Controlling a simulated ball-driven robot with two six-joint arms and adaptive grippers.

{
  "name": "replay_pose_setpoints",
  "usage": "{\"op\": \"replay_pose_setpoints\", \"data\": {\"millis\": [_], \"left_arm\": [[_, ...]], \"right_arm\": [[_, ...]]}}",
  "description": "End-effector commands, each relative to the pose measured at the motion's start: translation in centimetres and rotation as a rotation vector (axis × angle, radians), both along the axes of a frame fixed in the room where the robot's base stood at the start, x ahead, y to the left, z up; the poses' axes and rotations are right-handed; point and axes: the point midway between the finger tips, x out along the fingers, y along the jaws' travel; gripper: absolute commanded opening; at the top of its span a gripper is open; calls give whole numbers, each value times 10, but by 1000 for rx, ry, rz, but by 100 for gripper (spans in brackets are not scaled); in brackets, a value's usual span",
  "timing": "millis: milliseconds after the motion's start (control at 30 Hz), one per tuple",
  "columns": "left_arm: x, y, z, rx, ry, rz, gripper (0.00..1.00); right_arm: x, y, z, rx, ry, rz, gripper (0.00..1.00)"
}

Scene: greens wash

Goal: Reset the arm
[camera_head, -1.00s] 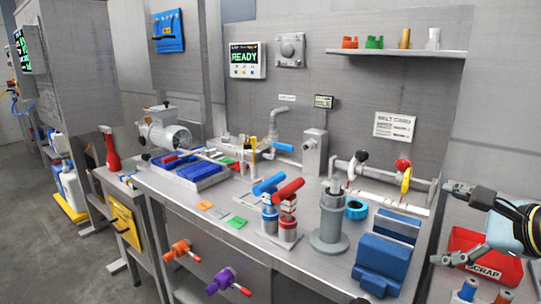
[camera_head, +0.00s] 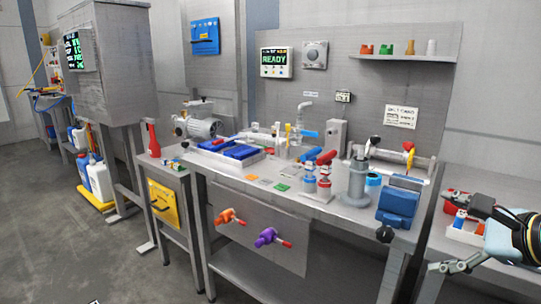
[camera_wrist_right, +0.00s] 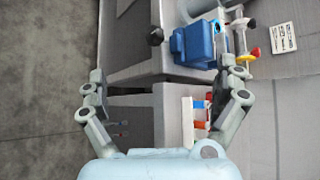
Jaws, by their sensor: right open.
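My right gripper (camera_head: 446,233) is at the right edge of the head view. Its two fingers are spread wide, with nothing between them. It is over the front right, to the right of the workbench (camera_head: 340,212). In the right wrist view the gripper (camera_wrist_right: 168,78) also shows open and empty, with the bench corner beyond its fingers.
A blue block-like unit (camera_head: 396,207) stands at the bench's right end, near the gripper. A grey cylinder (camera_head: 357,185) stands on the bench. Open floor (camera_head: 130,265) lies at the left.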

Motion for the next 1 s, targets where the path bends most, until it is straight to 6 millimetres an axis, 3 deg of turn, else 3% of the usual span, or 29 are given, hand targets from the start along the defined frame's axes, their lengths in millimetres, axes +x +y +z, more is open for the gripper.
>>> {"op": "replay_pose_setpoints", "data": {"millis": [100,267,467,567,667,767,867,1000], "left_arm": [[-7,2,-4,1,12,0,62],[1,0,-7,0,0,0,62],[3,1,-13,1,-3,0,62],[1,1,-16,1,0,0,62],[1,1,-21,1,1,-1,62],[-1,1,-26,2,3,-1,62],[-3,2,-31,2,6,0,62],[-5,2,-37,2,10,-1,62]], "right_arm": [[-4,1,-20,17,31,-13,100],[-10,-3,-50,30,80,-40,100],[-24,-13,-110,21,162,-86,100],[-36,-20,-151,-12,209,-98,100],[-55,-28,-202,-75,265,-95,100],[-88,-35,-266,-176,337,-63,100],[-130,-39,-330,-306,411,12,100],[-202,-37,-410,-498,508,185,100]]}}
